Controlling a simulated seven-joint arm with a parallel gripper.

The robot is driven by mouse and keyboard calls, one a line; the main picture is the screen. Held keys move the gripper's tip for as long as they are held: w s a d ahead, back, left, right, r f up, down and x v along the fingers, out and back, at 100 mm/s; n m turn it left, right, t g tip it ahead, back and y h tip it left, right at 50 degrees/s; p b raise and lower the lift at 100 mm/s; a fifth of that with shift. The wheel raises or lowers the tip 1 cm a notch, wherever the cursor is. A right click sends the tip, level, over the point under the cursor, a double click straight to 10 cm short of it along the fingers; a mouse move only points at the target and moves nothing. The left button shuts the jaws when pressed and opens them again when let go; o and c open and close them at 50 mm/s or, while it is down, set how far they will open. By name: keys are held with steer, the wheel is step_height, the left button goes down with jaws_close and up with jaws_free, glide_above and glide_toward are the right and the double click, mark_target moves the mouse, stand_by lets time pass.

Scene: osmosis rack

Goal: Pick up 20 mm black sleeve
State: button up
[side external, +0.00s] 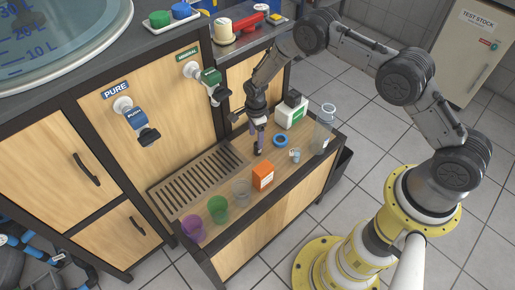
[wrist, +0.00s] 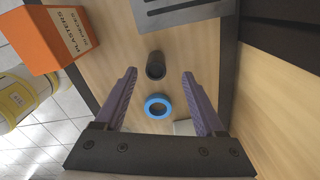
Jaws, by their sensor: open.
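The black sleeve (wrist: 155,66) stands on the wooden counter in the wrist view, a short dark cylinder seen from above. It lies between the tips of my gripper's two purple fingers (wrist: 158,76), with room on both sides. In the side external view my gripper (side external: 257,143) points down over the counter, and a dark piece that looks like the sleeve (side external: 258,152) shows at its fingertips. My gripper is open and holds nothing. I cannot tell how high the fingertips are above the counter.
A blue ring (wrist: 157,106) lies beside the sleeve. An orange plasters box (wrist: 60,38) stands to the left. A metal drain grate (wrist: 185,12) is beyond.

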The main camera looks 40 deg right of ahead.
steer(key=shift+s+f, duration=0.15)
steer(key=shift+f, duration=1.25)
steer(key=shift+s+f, duration=0.15)
steer(key=shift+f, duration=1.25)
jaws_close()
